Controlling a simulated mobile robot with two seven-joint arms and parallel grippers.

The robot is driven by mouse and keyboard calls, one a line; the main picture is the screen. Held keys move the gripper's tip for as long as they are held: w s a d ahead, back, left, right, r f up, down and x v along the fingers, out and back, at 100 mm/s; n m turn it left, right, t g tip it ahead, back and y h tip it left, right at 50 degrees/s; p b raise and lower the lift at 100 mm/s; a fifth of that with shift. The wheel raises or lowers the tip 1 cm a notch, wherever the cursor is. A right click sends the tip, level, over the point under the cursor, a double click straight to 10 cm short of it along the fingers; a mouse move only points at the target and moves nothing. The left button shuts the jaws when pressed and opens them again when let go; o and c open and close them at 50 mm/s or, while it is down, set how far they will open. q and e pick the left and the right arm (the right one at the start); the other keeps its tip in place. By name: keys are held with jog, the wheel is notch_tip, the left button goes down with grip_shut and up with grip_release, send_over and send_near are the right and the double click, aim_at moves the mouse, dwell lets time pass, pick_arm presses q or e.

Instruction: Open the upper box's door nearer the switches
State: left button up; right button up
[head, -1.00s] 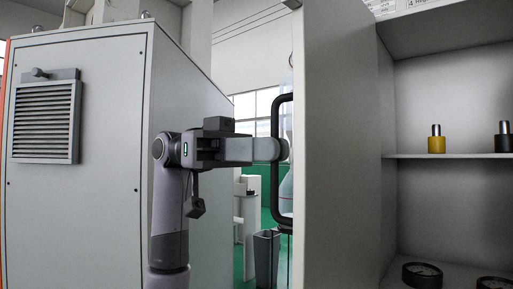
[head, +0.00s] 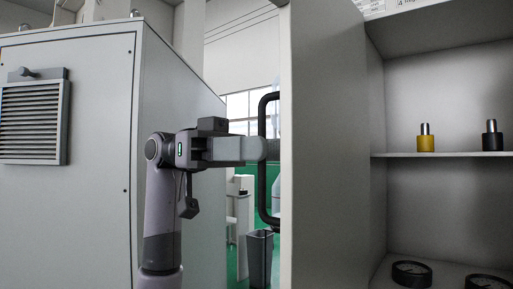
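The box's door (head: 325,170) is a tall grey panel in the middle of the head view. It stands swung open, its inner face toward me, at the left of the open box (head: 430,105). Its black bar handle (head: 263,190) is on the far, left side. My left gripper (head: 264,149) reaches across from the left, and its fingers overlap the middle of the handle bar. The fingers are seen side-on and hide that part of the bar; they appear closed around it. My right gripper is not in view. No switches are seen.
The box's shelf (head: 400,155) holds a yellow-based cylinder (head: 426,140) and a black-based one (head: 492,138). Two round black gauges (head: 412,273) lie below. A large grey cabinet (head: 95,200) with a vent (head: 32,122) stands at left, close behind my arm. A dark bin (head: 260,257) stands beyond the gap.

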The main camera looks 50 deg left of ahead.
pick_arm(q)
jog(key=v, duration=0.7)
jog(key=shift+b, duration=0.4)
